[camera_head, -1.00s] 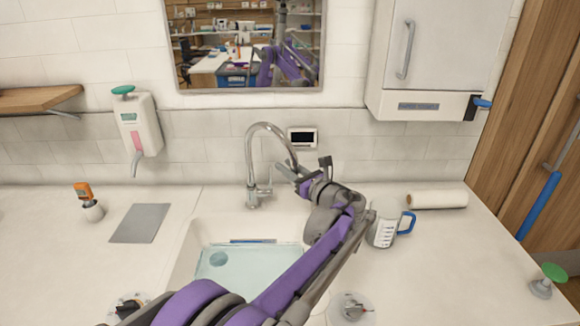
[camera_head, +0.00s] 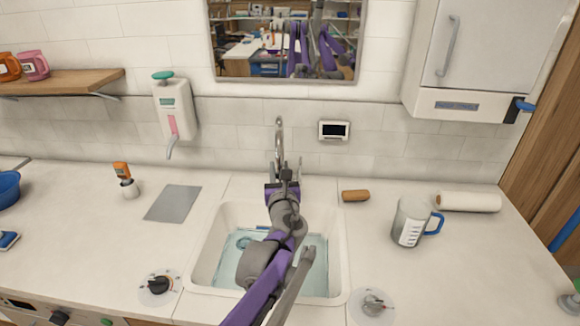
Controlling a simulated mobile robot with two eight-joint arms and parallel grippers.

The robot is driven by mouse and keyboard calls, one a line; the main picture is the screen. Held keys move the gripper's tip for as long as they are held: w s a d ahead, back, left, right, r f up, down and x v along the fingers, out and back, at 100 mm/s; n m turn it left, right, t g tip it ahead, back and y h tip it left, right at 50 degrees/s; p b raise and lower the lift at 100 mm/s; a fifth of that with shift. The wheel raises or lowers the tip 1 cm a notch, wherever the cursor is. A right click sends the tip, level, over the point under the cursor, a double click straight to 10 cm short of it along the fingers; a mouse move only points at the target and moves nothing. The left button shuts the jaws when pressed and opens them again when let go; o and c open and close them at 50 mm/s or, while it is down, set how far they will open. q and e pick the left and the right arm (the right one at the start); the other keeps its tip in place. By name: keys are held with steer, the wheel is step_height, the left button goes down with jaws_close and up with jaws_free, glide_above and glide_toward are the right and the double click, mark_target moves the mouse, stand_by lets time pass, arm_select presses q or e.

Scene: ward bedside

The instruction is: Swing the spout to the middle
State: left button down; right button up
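The chrome tap (camera_head: 279,140) rises behind the sink (camera_head: 338,262). Its arched spout shows nearly edge-on and points out toward me, roughly over the middle of the basin. My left arm reaches up across the sink from the bottom of the picture. My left gripper (camera_head: 284,174) is at the tap, just below the top of the arch. The arm and gripper hide the tap's base and the spout's outlet. I cannot tell whether the fingers touch the spout or are closed. My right gripper is not in view.
A measuring jug (camera_head: 409,222), a brown roll-shaped item (camera_head: 355,196) and a paper roll (camera_head: 468,202) lie right of the sink. A grey mat (camera_head: 173,203) and small bottle (camera_head: 129,188) are on the left. A soap dispenser (camera_head: 174,110) hangs on the wall.

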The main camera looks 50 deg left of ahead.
arm_select(q)
steer(key=shift+s+a, duration=0.45)
steer(key=c, duration=0.7)
jaws_free()
steer(key=v, duration=1)
steer(key=shift+s+d, duration=0.25)
steer(key=shift+d, duration=0.05)
